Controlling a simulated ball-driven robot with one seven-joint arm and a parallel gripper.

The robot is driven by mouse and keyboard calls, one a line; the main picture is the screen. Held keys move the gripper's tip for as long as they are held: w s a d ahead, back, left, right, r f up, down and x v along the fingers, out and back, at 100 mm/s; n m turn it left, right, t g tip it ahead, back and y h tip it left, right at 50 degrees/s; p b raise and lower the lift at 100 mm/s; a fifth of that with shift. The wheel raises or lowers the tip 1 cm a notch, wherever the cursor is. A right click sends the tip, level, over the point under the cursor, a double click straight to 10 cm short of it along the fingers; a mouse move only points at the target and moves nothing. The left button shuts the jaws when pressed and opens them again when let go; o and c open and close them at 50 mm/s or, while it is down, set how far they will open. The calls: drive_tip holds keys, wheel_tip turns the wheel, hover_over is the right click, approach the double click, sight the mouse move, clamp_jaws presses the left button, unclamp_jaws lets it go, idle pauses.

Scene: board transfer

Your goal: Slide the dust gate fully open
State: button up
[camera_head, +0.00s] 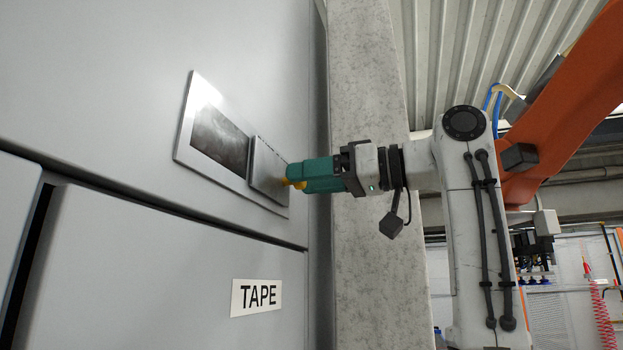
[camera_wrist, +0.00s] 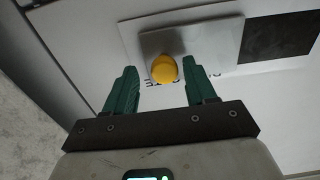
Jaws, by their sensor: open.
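The dust gate (camera_head: 267,169) is a flat grey plate in a pale metal frame (camera_head: 186,136) on the grey cabinet wall in the head view. It covers the right part of the frame, and a dark opening (camera_head: 219,138) shows to its left. In the wrist view the gate (camera_wrist: 208,43) carries a round yellow knob (camera_wrist: 165,69). My gripper (camera_head: 294,178) is at the knob, its green fingers open. In the wrist view the fingers stand on either side of the knob, with visible gaps; contact cannot be made out.
A cabinet panel with a "TAPE" label (camera_head: 256,297) is below the gate. A concrete pillar (camera_head: 365,130) stands to the right of the cabinet, behind my gripper. A red coiled hose (camera_head: 600,305) hangs at the far right.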

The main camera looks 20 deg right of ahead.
drive_tip(key=b+v, duration=0.2)
drive_tip(key=v, duration=0.8)
drive_tip(key=shift+s+d+b, duration=0.15)
drive_tip(key=shift+d+b, duration=0.1)
drive_tip(key=shift+b, duration=0.15)
